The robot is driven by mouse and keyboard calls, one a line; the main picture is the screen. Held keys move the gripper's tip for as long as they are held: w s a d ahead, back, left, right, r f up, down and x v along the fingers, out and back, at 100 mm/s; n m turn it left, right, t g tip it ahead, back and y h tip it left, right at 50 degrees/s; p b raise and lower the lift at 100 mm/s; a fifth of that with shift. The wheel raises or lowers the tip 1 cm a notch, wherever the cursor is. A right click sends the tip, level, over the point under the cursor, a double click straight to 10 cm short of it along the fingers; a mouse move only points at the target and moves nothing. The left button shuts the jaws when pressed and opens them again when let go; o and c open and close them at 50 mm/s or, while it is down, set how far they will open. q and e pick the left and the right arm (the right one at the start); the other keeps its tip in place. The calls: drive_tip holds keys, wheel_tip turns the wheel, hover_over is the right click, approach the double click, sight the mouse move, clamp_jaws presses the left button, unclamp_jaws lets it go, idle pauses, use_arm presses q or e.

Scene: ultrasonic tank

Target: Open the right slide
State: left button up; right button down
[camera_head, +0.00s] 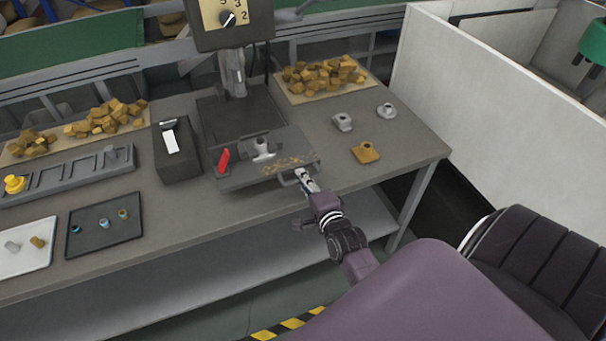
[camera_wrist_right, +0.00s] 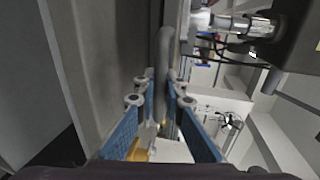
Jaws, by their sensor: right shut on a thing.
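The slide (camera_head: 240,179) is a grey plate in front of the machine column, reaching toward the table's front edge. A red lever (camera_head: 223,161), a metal part (camera_head: 263,148) and yellowish chips (camera_head: 287,164) are on it. A grey handle (camera_head: 287,182) sits at its front right edge. My right gripper (camera_head: 304,178) is at this handle. In the right wrist view the grey handle bar (camera_wrist_right: 163,75) runs between the blue fingers of my right gripper (camera_wrist_right: 160,100), which is shut on it. My left gripper is not in view.
A dark box (camera_head: 178,160) stands left of the slide. Loose metal parts (camera_head: 343,122) and a brass part (camera_head: 366,152) lie to the right. Trays (camera_head: 103,250) with small parts are on the left. A white partition (camera_head: 470,110) closes off the right side.

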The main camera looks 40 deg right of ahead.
drive_tip(key=c, duration=2)
unclamp_jaws()
drive_tip(key=shift+w, duration=0.2)
drive_tip(key=shift+c, duration=0.2)
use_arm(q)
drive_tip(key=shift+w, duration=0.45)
use_arm(e)
drive_tip(key=shift+o, duration=0.3)
drive_tip(key=shift+s+a, duration=0.1)
drive_tip(key=shift+s, duration=0.35)
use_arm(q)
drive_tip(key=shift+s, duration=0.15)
use_arm(e)
drive_tip(key=v, duration=1.1)
